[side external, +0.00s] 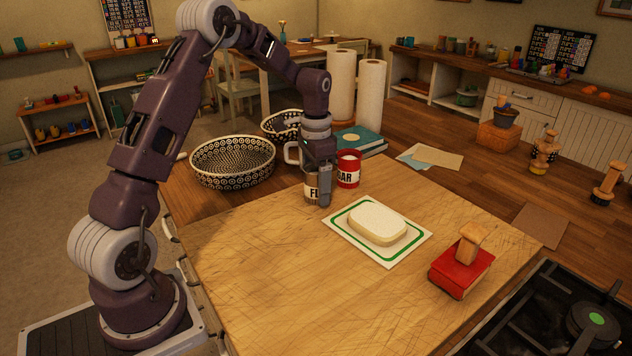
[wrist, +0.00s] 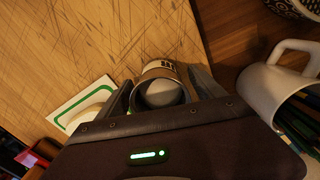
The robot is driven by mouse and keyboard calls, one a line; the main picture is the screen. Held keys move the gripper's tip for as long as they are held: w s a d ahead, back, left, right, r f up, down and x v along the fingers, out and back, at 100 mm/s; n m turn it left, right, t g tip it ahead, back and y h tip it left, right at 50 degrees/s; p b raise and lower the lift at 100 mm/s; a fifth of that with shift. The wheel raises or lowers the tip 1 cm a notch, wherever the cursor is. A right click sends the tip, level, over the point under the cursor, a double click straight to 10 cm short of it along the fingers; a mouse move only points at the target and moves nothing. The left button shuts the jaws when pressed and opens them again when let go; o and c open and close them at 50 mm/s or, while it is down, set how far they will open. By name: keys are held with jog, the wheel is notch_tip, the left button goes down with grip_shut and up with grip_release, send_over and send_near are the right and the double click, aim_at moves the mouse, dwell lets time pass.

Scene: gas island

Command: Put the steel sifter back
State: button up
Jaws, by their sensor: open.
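The steel sifter (side external: 311,190), a small can with a pale label reading "FL", stands upright at the back edge of the wooden board. My gripper (side external: 323,198) points down over it and partly hides it. In the wrist view the sifter's round steel rim (wrist: 161,73) and open mouth show between my two spread fingers. The fingers are on either side of it, open; I cannot tell whether either one touches it.
A red sugar tin (side external: 348,169) stands close behind. A white mug (wrist: 270,92) holding pencils is near. A pale loaf-shaped block (side external: 377,223) lies on a green-bordered mat (side external: 402,254). Patterned bowls (side external: 232,162) stand left. The board's front (side external: 290,300) is clear.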

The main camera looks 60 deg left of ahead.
notch_tip(320, 180, up, 12)
jog(key=shift+f, duration=0.1)
jog(key=s+d+r+n+t, duration=0.1)
jog(key=s+d+r+t, duration=0.1)
jog(key=s+d+r, duration=0.45)
jog(key=s+d+r+t, duration=0.2)
jog(key=s+d+r, duration=0.1)
jog(key=s+d, duration=0.6)
jog(key=s+d+f+n+t, duration=0.1)
jog(key=s+d+f, duration=0.2)
jog(key=s, duration=0.8)
jog(key=shift+s+f+n+t, duration=0.3)
jog(key=shift+s+f, duration=0.1)
jog(key=shift+f, duration=0.5)
